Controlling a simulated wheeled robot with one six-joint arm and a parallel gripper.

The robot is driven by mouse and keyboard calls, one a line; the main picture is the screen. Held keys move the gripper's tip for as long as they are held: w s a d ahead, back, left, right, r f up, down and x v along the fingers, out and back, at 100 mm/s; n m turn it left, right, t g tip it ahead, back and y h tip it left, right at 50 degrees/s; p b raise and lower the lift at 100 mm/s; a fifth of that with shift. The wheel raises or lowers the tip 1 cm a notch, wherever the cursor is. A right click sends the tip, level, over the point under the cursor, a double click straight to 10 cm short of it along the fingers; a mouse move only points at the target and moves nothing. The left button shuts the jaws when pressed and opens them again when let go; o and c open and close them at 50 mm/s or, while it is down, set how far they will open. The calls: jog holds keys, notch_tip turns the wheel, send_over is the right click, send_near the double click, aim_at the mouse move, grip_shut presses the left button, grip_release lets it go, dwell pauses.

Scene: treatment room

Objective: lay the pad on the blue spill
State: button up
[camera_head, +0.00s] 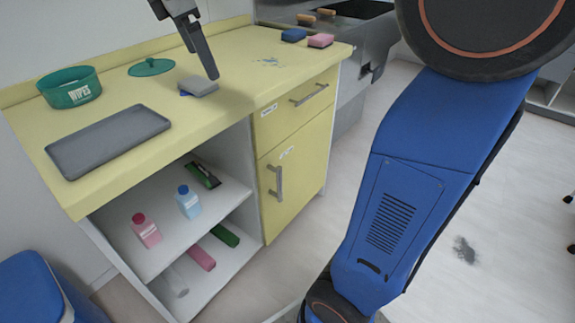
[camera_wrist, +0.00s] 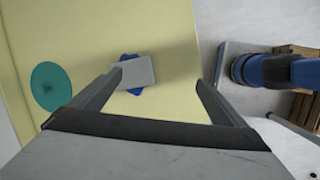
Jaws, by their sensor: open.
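The pad (camera_head: 199,84), a light grey rectangle, lies on the yellow counter near its front edge. It also shows in the wrist view (camera_wrist: 140,71). The blue spill (camera_wrist: 130,88) shows around the pad's edges, mostly along its near side and at its far edge; the pad covers its middle. My gripper (camera_wrist: 159,81) is open and empty above the counter. Its left fingertip overlaps the pad's left edge in the wrist view, and the right fingertip is clear of the pad. I cannot tell whether a finger touches the pad.
A green wipes tub (camera_head: 70,88), its green lid (camera_head: 151,67) and a grey tray (camera_head: 107,140) stand on the counter. A bluish-grey smear (camera_head: 267,62) is to the right, with a blue sponge (camera_head: 293,35) and a pink sponge (camera_head: 320,40) beyond. Open shelves (camera_head: 160,252) hold bottles below.

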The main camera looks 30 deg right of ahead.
jog(key=s+d+f+m+t+y, duration=0.1)
jog(key=s+d+f+m, duration=0.2)
jog(key=s+f+m, duration=0.5)
jog(key=s+d+f+m+t+y, duration=0.2)
jog(key=s+d+f+m, duration=0.2)
jog(key=s+f+m, duration=0.5)
jog(key=s+f, duration=0.6)
jog(key=s, duration=0.2)
jog(key=shift+s+f, duration=0.2)
jog(key=shift+f, duration=0.2)
